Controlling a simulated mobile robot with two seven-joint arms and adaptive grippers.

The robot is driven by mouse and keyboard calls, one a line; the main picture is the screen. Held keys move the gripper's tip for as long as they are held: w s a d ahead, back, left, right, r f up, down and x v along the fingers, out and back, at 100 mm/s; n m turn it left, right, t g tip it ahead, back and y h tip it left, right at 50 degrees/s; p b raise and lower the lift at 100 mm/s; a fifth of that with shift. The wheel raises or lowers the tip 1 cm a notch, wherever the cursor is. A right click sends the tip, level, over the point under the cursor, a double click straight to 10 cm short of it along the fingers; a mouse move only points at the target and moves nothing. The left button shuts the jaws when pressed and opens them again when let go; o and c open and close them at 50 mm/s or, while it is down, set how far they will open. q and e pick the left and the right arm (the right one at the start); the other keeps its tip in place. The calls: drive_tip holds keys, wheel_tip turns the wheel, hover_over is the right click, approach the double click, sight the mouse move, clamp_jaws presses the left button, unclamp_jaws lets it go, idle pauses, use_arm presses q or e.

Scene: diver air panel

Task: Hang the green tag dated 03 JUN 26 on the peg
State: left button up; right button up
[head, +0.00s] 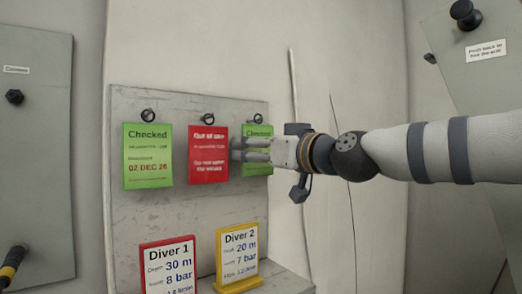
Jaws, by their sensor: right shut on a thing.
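Three tags are in a row on the grey board in the head view. The left green tag (148,158) reads Checked and 02 DEC 26, below a dark ring on a peg (148,115). A red tag (208,155) is in the middle, below another ring and peg (208,118). The right green tag (258,167) reads Checked at its top, below a third ring and peg (260,119). My right gripper (240,150) comes from the right and is shut on this right green tag, its fingers covering the tag's middle. Its date is hidden. My left gripper is out of view.
Below the tags stand a red-framed Diver 1 card (168,266) and a yellow-framed Diver 2 card (238,258). Grey panels flank the scene at left (40,150) and right (480,90), each with a dark knob. The wall between is bare.

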drive_tip(key=shift+w+a, duration=0.1)
drive_tip(key=shift+w, duration=0.05)
drive_tip(key=shift+f, duration=0.25)
idle(0.6)
drive_tip(key=o, duration=1.1)
